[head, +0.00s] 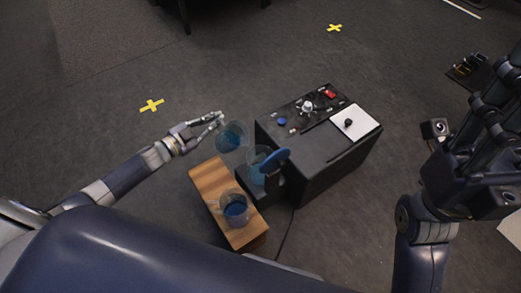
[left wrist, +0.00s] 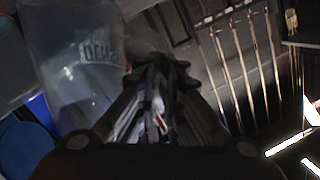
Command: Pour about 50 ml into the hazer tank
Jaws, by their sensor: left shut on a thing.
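My left gripper (head: 217,119) is shut on a clear jug (head: 231,138) with blue liquid inside. It holds the jug in the air beside the hazer (head: 312,170), a black box with a panel on top. The hazer tank (head: 258,168), clear and bluish, is on the hazer's near left side, with a blue round lid (head: 275,159) raised beside it. The jug is apart from the tank in the picture; its exact tilt is hard to tell. In the left wrist view the gripper fingers (left wrist: 158,85) are next to the clear, marked jug wall (left wrist: 75,75). My right gripper (head: 485,135) is at the right, its jaws unclear.
A second clear jug with blue liquid (head: 235,209) stands on a wooden block (head: 212,181) left of the tank. The hazer panel carries knobs, a red switch (head: 330,94) and a white plate (head: 356,122). Open dark floor (head: 90,100) lies to the left, with yellow crosses.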

